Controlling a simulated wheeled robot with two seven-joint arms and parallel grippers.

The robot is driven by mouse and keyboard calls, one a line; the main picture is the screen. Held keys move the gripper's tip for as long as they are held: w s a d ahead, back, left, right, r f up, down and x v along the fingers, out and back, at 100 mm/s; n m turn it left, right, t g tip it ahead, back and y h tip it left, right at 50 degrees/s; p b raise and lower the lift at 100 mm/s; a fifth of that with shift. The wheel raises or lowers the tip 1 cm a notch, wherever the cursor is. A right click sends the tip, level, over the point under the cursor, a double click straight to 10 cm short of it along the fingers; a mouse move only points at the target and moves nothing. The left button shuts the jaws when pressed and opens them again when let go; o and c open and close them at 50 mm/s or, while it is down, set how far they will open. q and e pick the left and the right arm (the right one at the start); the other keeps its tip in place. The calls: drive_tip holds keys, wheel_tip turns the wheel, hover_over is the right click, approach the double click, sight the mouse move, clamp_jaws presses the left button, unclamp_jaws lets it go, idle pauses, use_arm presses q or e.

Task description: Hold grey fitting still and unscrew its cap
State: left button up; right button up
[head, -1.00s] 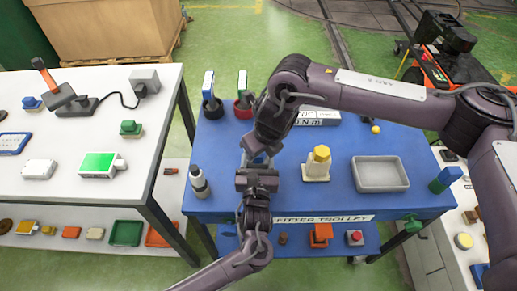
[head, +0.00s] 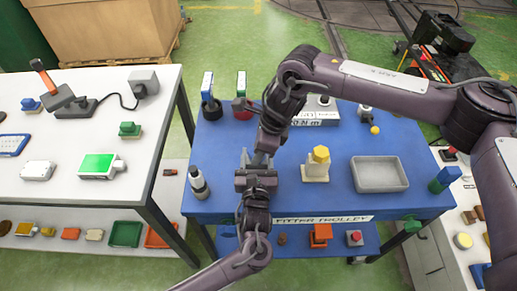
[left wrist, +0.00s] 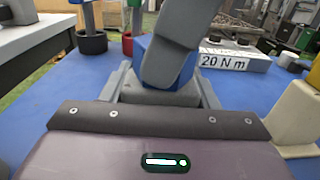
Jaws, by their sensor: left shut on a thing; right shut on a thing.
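The grey fitting (left wrist: 152,93) is mostly hidden; a grey part of it shows between my left gripper's fingers in the left wrist view. My left gripper (head: 256,168) comes up from the bottom of the head view and is shut on it. A blue part (left wrist: 143,50), apparently the cap, shows just above the fitting. My right gripper (head: 263,155) reaches down from above and is shut at the cap; its grey finger (left wrist: 178,50) covers much of the blue part. The exact contact and any gap under the cap are hidden.
On the blue trolley top (head: 350,205) stand a cream block with a yellow top (head: 320,164), an empty grey tray (head: 380,174), a grey bottle-like item (head: 199,183) and a box marked 20 Nm (left wrist: 230,58). A white bench (head: 150,185) is at left.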

drive_tip(key=shift+n, duration=0.6)
drive_tip(key=shift+n+g, duration=0.3)
drive_tip(key=shift+n, duration=0.4)
drive_tip(key=shift+r, duration=1.6)
drive_tip(key=shift+r, duration=2.4)
use_arm(q)
drive_tip(key=o, duration=1.5)
